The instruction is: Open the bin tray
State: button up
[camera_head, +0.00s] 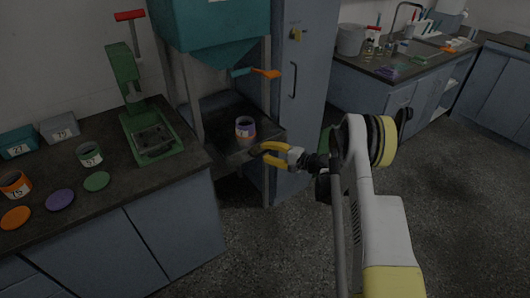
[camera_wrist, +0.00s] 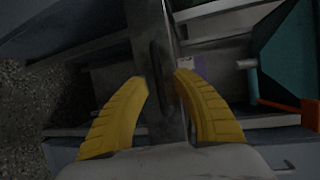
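The grey tray (camera_head: 222,150) is below the teal hopper, with a purple-and-white can (camera_head: 245,128) standing on it. My gripper (camera_head: 260,152) is at the tray's front edge, in front of the can. In the wrist view my yellow fingers (camera_wrist: 161,78) lean inward, with a gap between their tips. A grey bar (camera_wrist: 153,25) with a dark strip runs between them; whether the fingers press on it I cannot tell. Part of the can (camera_wrist: 190,65) shows behind the right fingertip. The tray does not look clearly pulled out.
The teal hopper (camera_head: 215,22) has an orange-ended lever (camera_head: 266,73) above the tray. A tall grey cabinet (camera_head: 303,85) stands close on the right. On the left, a counter holds a green press (camera_head: 150,135), cans and lids. The floor in front is clear.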

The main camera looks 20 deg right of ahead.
jog(key=v, duration=1.1)
jog(key=shift+s+r, duration=0.1)
jog(key=s+a+r+n+g+h, duration=0.2)
jog(key=s+a+r, duration=0.3)
jog(key=r, duration=0.4)
jog(key=s+a+r+n+g+h, duration=0.2)
jog(key=s+a+r, duration=0.1)
jog(key=a+r, duration=0.4)
jog(key=s+r+n+h, duration=0.2)
jog(key=s+n+h, duration=0.1)
jog(key=s, duration=0.9)
jog(key=s+r+n+h, duration=0.3)
jog(key=s, duration=1)
jog(key=shift+s+a+n+g, duration=0.2)
jog(key=shift+a+n+g, duration=0.2)
jog(key=shift+a, duration=0.05)
